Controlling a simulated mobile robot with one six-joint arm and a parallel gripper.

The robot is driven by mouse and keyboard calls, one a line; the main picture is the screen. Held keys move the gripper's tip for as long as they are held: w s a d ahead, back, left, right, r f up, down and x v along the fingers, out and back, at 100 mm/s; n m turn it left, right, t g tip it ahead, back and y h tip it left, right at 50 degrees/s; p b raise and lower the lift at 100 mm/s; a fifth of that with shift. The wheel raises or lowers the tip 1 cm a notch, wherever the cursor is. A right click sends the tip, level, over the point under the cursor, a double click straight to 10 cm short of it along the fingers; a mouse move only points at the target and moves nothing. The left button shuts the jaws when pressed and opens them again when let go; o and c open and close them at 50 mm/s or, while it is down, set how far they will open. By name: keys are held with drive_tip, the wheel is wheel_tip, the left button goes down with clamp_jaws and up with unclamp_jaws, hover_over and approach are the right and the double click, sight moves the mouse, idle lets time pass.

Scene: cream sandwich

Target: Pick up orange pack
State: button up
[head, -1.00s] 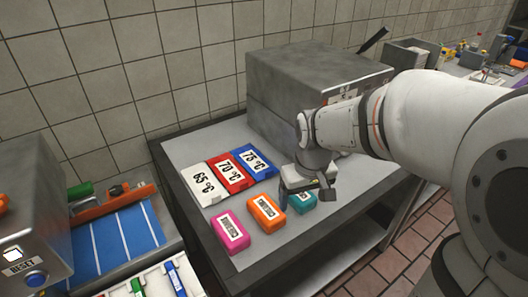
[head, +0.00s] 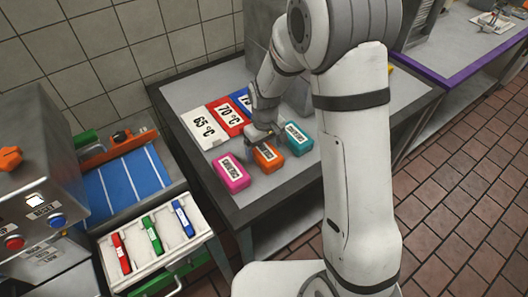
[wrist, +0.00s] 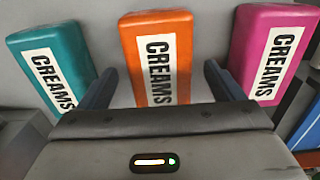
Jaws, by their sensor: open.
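The orange pack (head: 268,157) lies on the grey table between a pink pack (head: 233,172) and a teal pack (head: 298,139). In the wrist view the orange pack (wrist: 157,60), labelled CREAMS, lies centred ahead of my gripper (wrist: 160,85). The jaws are open, one finger on each side of the pack's near end, with gaps to it. The teal pack (wrist: 50,62) is outside the left finger and the pink pack (wrist: 276,50) outside the right one. In the head view my gripper (head: 262,138) is just behind the orange pack, partly hidden by the arm.
Temperature cards of 65 °C (head: 204,128) and 70 °C (head: 226,116), plus a blue card (head: 241,101), lie behind the packs. A drawer (head: 150,250) with red, green and blue sticks is at lower left. A blue-striped tray (head: 125,185) stands left of the table.

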drive_tip(key=shift+f, duration=0.95)
drive_tip(key=c, duration=1.1)
